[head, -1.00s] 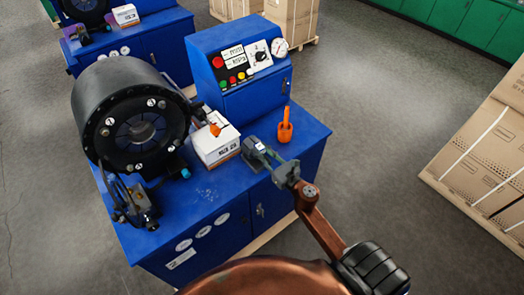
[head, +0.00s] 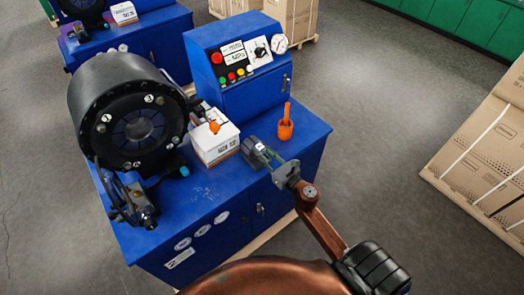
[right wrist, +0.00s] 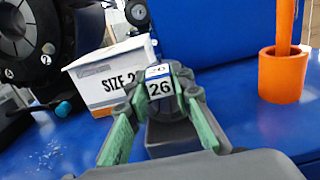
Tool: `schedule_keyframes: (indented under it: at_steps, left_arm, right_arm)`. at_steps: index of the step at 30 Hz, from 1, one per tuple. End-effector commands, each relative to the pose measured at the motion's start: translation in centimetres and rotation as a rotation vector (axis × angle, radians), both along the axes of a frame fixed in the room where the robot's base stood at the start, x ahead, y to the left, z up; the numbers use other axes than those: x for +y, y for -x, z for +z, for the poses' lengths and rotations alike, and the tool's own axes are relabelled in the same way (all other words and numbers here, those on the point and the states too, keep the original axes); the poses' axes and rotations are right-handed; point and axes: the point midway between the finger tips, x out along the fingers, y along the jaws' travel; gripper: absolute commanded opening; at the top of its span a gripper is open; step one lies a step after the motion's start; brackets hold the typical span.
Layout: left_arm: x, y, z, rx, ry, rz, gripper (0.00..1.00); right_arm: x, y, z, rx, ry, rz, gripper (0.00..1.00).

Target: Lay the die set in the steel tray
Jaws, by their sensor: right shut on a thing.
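My right gripper (head: 258,149) is above the front right part of the blue bench top (head: 205,190). It is shut on the die set (right wrist: 160,90), a small dark grey piece with a blue and white label reading 26. In the right wrist view the green-padded fingers hold it from both sides. A white box (head: 216,143) marked SIZE stands just left of the gripper in the head view; it also shows in the right wrist view (right wrist: 100,80). I cannot make out a steel tray in either view. My left gripper is not in view.
A black round crimper head (head: 128,112) stands on the bench's left. A blue control box (head: 238,65) stands behind, with an orange cup and stick (head: 286,128) at the right. Cardboard boxes (head: 485,135) are far right. Grey floor surrounds the bench.

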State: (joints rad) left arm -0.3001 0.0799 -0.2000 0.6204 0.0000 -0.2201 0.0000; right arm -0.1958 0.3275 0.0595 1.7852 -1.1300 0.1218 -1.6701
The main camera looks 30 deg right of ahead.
Motion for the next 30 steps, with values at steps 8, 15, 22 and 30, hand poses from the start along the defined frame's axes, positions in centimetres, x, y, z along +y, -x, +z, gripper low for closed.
schedule_keyframes:
  at_steps: [8, 15, 22, 30]
  left_arm:
    - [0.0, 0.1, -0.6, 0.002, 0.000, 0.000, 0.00]
    - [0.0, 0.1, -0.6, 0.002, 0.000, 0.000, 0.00]
    - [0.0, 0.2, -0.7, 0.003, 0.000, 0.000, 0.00]
    - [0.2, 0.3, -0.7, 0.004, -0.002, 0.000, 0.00]
  right_arm:
    - [0.0, -0.1, 0.0, -0.009, 0.000, 0.002, 0.00]
    - [0.0, -0.1, -0.2, -0.007, 0.000, 0.001, 0.31]
    - [0.0, 0.0, -0.4, -0.003, 0.000, 0.001, 0.42]
    - [-0.1, 0.5, -1.0, 0.006, -0.001, -0.001, 0.42]
